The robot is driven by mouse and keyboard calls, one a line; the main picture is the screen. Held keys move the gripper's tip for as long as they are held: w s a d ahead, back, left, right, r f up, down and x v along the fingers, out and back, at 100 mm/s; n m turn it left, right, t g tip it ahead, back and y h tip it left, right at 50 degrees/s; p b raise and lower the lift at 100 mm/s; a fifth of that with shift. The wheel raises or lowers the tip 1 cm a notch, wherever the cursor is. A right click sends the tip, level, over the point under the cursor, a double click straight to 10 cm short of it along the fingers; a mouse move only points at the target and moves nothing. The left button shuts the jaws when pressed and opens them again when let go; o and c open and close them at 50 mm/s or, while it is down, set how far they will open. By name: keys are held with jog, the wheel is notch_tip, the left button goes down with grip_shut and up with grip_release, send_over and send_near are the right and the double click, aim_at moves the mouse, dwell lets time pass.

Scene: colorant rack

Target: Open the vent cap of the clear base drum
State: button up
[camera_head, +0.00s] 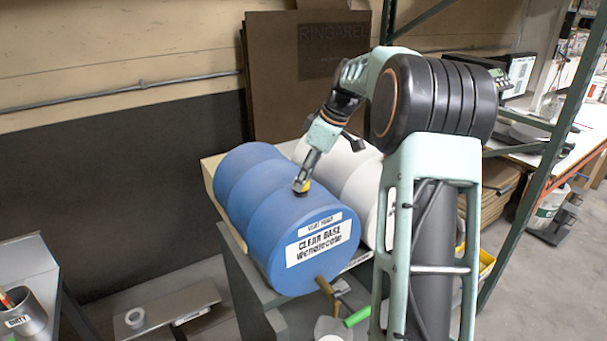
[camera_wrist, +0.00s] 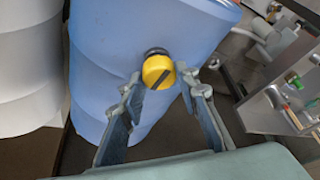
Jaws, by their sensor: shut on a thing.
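The clear base drum (camera_head: 240,195) is blue, lies on its side and has a white "CLEAR BASE" label on its front end. It also fills the middle of the wrist view (camera_wrist: 110,60). Its vent cap (camera_wrist: 158,68) is yellow with a dark stripe across it and a dark collar, on top of the drum. In the head view only a bit of yellow shows at the fingertips. My gripper (camera_head: 302,184) reaches down to the drum's top, and its fingers in the wrist view (camera_wrist: 162,82) are on either side of the cap, shut on it.
A white drum (camera_head: 350,170) lies right beside the blue one. A tap (camera_head: 328,287) and a green handle (camera_head: 357,317) are at the front below the drums. A green rack post (camera_head: 545,170) stands at right. A "DIRTY" cup (camera_head: 24,312) is at lower left.

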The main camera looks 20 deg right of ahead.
jog(key=shift+n, duration=0.6)
jog(key=shift+g+p, duration=0.3)
jog(key=o, duration=1.2)
jog(key=shift+c, duration=0.2)
jog(key=shift+d+r, duration=0.1)
jog(key=v, duration=1.1)
jog(key=shift+d+r, duration=0.25)
jog(key=shift+d, duration=0.05)
jog(key=shift+a, duration=0.1)
